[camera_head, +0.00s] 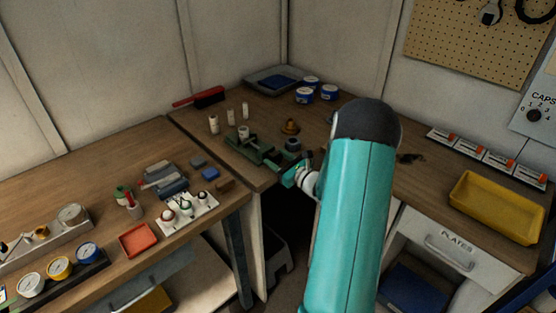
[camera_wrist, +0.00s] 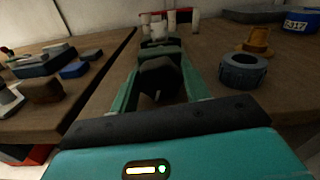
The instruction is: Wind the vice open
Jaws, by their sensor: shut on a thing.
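The green vice (camera_head: 250,147) is on the wooden bench near the corner edge, with a pale round piece at its far end. My gripper (camera_head: 290,175) is at the vice's near end, by the bench edge. In the wrist view the vice (camera_wrist: 160,48) lies straight ahead. My gripper's two fingers (camera_wrist: 160,88) are on either side of a dark, blocky part, which looks like the vice's handle (camera_wrist: 160,75), and are shut on it. The jaw gap and the handle's full shape are hidden.
A grey ring-shaped part (camera_wrist: 243,70) and a brass piece (camera_wrist: 257,40) stand close right of the vice. White cylinders (camera_head: 214,124) stand behind it. Blue tins (camera_head: 304,95) are farther back. A yellow tray (camera_head: 497,208) is at right. The left bench holds blocks and gauges.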

